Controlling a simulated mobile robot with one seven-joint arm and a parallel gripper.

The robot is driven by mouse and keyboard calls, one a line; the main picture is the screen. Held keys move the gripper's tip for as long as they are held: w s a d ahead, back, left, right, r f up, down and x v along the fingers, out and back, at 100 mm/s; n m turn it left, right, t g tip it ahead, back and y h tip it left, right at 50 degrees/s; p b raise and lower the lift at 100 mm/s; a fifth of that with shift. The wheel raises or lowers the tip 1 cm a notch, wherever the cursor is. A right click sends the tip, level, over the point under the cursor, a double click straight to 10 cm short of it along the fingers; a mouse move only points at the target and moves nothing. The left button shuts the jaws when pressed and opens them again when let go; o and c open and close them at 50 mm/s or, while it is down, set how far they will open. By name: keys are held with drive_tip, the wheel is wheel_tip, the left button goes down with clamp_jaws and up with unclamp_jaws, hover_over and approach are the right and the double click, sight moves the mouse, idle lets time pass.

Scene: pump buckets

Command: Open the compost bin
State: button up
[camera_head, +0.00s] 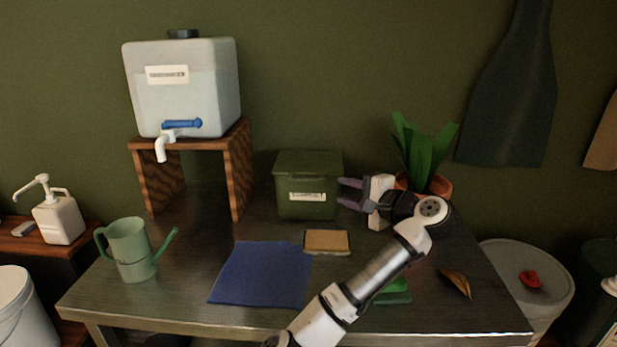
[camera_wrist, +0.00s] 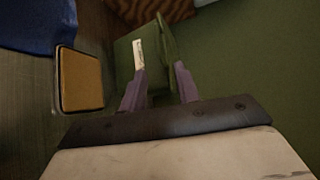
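The compost bin (camera_head: 307,208) is a dark green box with a white label and a flat green lid (camera_head: 308,160), standing at the back middle of the table. The lid looks shut. In the wrist view the bin (camera_wrist: 125,60) lies sideways ahead of the fingers, with its lid rim (camera_wrist: 167,38) to the right of the label. My gripper (camera_head: 343,192) is just right of the bin, pointing left at it. In the wrist view its two purple fingers (camera_wrist: 160,78) are apart with nothing between them. I cannot tell whether a fingertip touches the bin.
A wooden stand (camera_head: 240,172) with a water tank (camera_head: 205,85) is left of the bin. A potted plant (camera_head: 425,150) stands close behind my gripper. A tan sponge in a tray (camera_head: 327,241), a blue cloth (camera_head: 262,272) and a green watering can (camera_head: 128,250) are in front.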

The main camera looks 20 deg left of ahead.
sight(310, 181)
drive_tip(key=b+x, duration=0.1)
drive_tip(key=x, duration=1.2)
drive_tip(key=shift+w+a+f, duration=0.15)
drive_tip(key=shift+w+a, duration=0.05)
clamp_jaws()
